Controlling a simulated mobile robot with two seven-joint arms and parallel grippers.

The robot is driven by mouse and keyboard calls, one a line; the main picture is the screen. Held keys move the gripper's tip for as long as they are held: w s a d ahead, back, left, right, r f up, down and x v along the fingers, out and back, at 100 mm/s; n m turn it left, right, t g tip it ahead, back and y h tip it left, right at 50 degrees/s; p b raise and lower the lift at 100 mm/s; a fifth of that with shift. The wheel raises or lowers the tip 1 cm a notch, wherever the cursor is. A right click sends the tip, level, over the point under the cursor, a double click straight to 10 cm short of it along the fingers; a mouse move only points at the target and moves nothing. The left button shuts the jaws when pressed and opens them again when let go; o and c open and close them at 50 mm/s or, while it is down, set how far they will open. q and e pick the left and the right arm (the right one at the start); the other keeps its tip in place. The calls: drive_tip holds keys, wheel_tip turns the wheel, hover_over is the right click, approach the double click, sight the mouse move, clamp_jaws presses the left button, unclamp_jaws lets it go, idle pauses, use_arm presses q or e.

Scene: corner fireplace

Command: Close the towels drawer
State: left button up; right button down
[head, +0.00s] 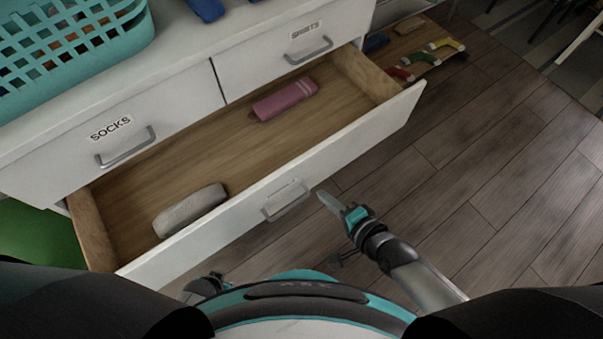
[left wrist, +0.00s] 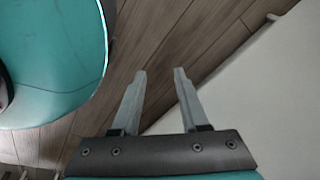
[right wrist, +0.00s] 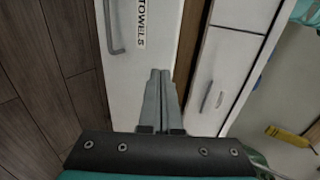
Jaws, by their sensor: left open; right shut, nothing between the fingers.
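The towels drawer (head: 350,145) is the wide lower drawer of the white dresser and stands pulled far out. A rolled grey towel (head: 190,210) and a folded pink towel (head: 284,100) lie inside it. Its front has a metal handle (head: 286,200); the right wrist view shows the "TOWELS" label (right wrist: 142,24) beside the handle. My right gripper (head: 328,200) is shut and empty, just in front of the drawer front, right of the handle; I cannot tell if it touches. My left gripper (left wrist: 160,75) is open and empty, with the floor between its fingers and a white panel close by.
The socks drawer (head: 115,150) and the shirts drawer (head: 290,55) above are shut. A teal basket (head: 70,50) stands on the dresser top. The wooden floor (head: 480,180) at right is clear.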

sight(294, 168)
use_arm(q)
drive_tip(key=w+d+r+b, duration=0.3)
drive_tip(key=w+d+r, duration=0.1)
drive_tip(key=w+d, duration=0.1)
drive_tip(key=shift+w+r+b, duration=0.35)
drive_tip(key=shift+w+b, duration=0.05)
drive_tip(key=shift+w, duration=0.1)
use_arm(e)
drive_tip(key=shift+w+a+r+x, duration=0.15)
drive_tip(key=shift+r+x, duration=0.15)
drive_tip(key=shift+x, duration=1.4)
drive_tip(key=shift+w+r+x, duration=0.15)
drive_tip(key=shift+r+x, duration=0.1)
drive_tip(key=shift+x, duration=1.4)
drive_tip(key=shift+w+a+r+x, duration=0.1)
drive_tip(key=shift+r+x, duration=0.2)
drive_tip(key=shift+x, duration=1.4)
